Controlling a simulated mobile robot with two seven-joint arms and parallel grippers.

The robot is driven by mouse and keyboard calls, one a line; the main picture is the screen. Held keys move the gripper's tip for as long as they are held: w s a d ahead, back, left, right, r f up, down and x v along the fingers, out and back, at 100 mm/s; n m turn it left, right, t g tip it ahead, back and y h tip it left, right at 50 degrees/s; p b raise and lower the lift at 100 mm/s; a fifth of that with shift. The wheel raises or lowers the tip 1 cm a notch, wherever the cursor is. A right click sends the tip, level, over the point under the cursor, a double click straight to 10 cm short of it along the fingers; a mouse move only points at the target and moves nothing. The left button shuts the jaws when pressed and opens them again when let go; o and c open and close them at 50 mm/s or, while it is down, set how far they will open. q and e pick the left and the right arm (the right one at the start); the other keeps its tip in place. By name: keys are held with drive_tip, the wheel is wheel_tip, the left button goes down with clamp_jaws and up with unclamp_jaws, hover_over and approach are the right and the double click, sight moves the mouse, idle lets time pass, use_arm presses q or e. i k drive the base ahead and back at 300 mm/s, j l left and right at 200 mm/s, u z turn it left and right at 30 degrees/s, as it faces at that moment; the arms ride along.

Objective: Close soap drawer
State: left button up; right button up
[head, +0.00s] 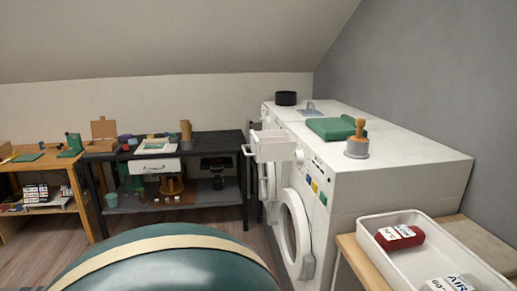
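The soap drawer (279,150) is a white, open-topped box. It is pulled out from the upper front of a white washing machine, in the middle of the head view, and juts left. Neither of my grippers is in view, and nothing is seen touching the drawer.
A green folded cloth (334,128) and a wooden-handled grey object (357,147) sit on the machine tops. A white tray (372,222) with bottles is at the lower right. A dark cluttered bench (222,143) stands behind left. Some wooden floor shows before the machines.

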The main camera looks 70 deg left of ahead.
sight(280, 144)
drive_tip(key=u, duration=2.2)
drive_tip(key=i+j+z, duration=0.15)
drive_tip(key=i, duration=0.25)
drive_tip(key=i+j+z, duration=0.1)
drive_tip(key=i+j, duration=0.15)
drive_tip(key=i, duration=0.15)
